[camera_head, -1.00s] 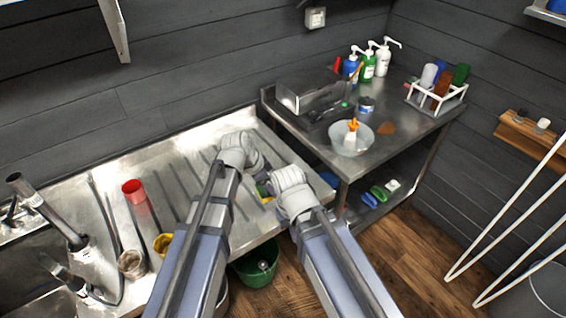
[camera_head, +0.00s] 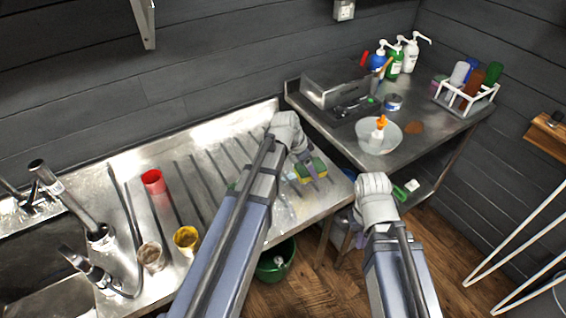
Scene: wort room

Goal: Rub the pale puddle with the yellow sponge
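The yellow sponge (camera_head: 311,170), with green on it, is at the right part of the steel drainboard (camera_head: 215,150). My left gripper (camera_head: 308,163) reaches down onto the sponge, and its dark fingers appear closed on it. A faint pale, wet-looking patch (camera_head: 286,209) shows on the drainboard below and left of the sponge; its edges are unclear and my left arm hides part of that area. My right gripper (camera_head: 362,222) is off the drainboard's right end, in front of the side table. Its fingers are mostly hidden by its wrist.
A red cup (camera_head: 153,181), a yellow cup (camera_head: 187,239) and taps stand at the left. The side table (camera_head: 345,140) holds a bowl (camera_head: 388,138), pump bottles and a white bottle rack (camera_head: 470,104). A green bucket (camera_head: 275,262) stands below on the floor.

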